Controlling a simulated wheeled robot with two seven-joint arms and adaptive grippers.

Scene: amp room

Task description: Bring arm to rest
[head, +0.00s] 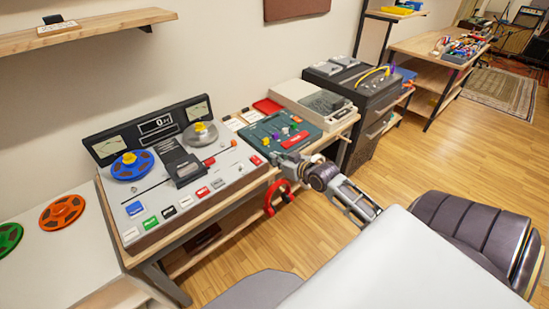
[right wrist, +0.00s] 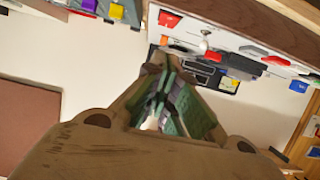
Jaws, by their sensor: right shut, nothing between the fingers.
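My right arm comes in from the right in the head view. Its gripper (head: 286,160) is at the front edge of the desk, beside the green mixer panel (head: 281,133) and the right end of the tape machine (head: 190,195). In the right wrist view the fingers of my right gripper (right wrist: 168,62) are closed together with nothing between them. The tape machine shows upside down beyond them. I cannot tell whether the fingertips touch anything. My left gripper is not in view.
A red ring-shaped thing (head: 271,198) is at the desk front, just below my right gripper. A turntable (head: 312,102) and a dark cabinet (head: 365,95) stand farther right. Orange (head: 62,212) and green (head: 8,238) reels lie on the white left table. Wooden floor (head: 440,150) is clear at right.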

